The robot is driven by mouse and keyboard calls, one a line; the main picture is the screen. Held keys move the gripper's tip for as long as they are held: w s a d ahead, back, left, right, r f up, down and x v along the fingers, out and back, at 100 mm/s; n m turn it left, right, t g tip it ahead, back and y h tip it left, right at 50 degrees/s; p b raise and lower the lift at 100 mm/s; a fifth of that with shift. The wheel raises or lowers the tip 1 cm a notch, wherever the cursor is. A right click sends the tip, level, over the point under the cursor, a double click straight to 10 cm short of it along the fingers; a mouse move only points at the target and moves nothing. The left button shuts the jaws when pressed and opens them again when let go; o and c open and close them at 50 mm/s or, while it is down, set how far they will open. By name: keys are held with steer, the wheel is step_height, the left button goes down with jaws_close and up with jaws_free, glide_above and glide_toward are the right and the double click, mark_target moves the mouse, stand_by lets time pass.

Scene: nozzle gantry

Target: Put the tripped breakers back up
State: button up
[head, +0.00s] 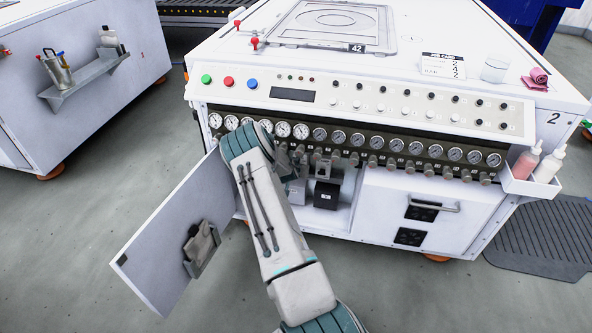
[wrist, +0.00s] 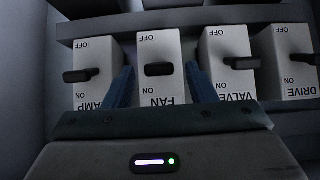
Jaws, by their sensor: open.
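In the wrist view a row of white breakers shows close up: one whose partly hidden label ends in AMP (wrist: 98,58), FAN (wrist: 160,52), VALVE (wrist: 225,48) and DRIVE (wrist: 285,48). Each has a dark lever between an OFF mark at the top of the picture and an ON mark lower down. The levers sit at much the same height; I cannot tell for certain which are tripped. My gripper (wrist: 160,72) is open, its blue fingers on either side of the FAN breaker, with nothing held. In the head view the breakers are hidden inside the cabinet.
The white cabinet (head: 400,208) has an open door (head: 165,245) at its left, with a small holder on it. My arm reaches into the compartment below the row of gauges (head: 338,137). A black box (head: 327,195) sits just right of my wrist. Grey floor is clear in front.

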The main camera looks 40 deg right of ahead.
steer(key=p+v, duration=0.3)
steer(key=v, duration=1)
steer(key=shift+a+r, duration=0.3)
steer(key=shift+s+a, duration=0.1)
steer(key=shift+s, duration=0.1)
